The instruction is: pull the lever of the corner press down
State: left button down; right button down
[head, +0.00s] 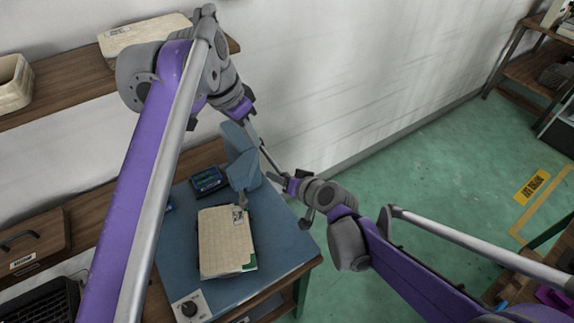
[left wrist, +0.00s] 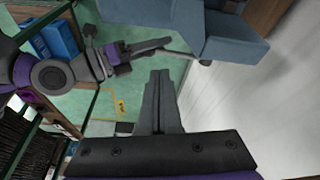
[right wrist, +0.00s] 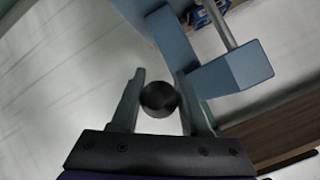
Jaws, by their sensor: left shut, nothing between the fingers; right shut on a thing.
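The blue corner press (head: 243,172) stands at the back of the blue-topped bench, near the wall. Its thin lever (head: 269,160) slants down to the right from the press's upper part. My right gripper (head: 287,178) is at the lever's outer end. In the right wrist view my right gripper is shut on the dark round knob (right wrist: 159,99) of the lever, with a finger on each side; the press (right wrist: 230,72) is behind. My left gripper (head: 250,121) is above the press, shut and empty. Its closed fingers (left wrist: 160,95) show in the left wrist view, apart from the press (left wrist: 228,35).
A beige, book-like stack (head: 226,243) and a dark device with a screen (head: 208,181) lie on the bench top (head: 275,235). A grey dial box (head: 190,306) is at its front. The white wall (head: 330,70) is close behind. Green floor to the right is open.

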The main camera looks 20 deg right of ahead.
jog(key=shift+d, duration=0.1)
pick_arm(q)
jog(key=s+d+m+g, duration=0.1)
jog(key=d+m, duration=0.1)
jog(key=d, duration=0.4)
jog(key=x, duration=0.3)
jog(key=a+x, duration=0.1)
jog(key=x, duration=0.7)
jog(key=shift+s+a+f, duration=0.1)
jog(key=shift+a+f, duration=0.05)
jog(key=shift+f, duration=0.2)
jog(key=shift+a+f, duration=0.2)
jog(key=shift+f, duration=0.25)
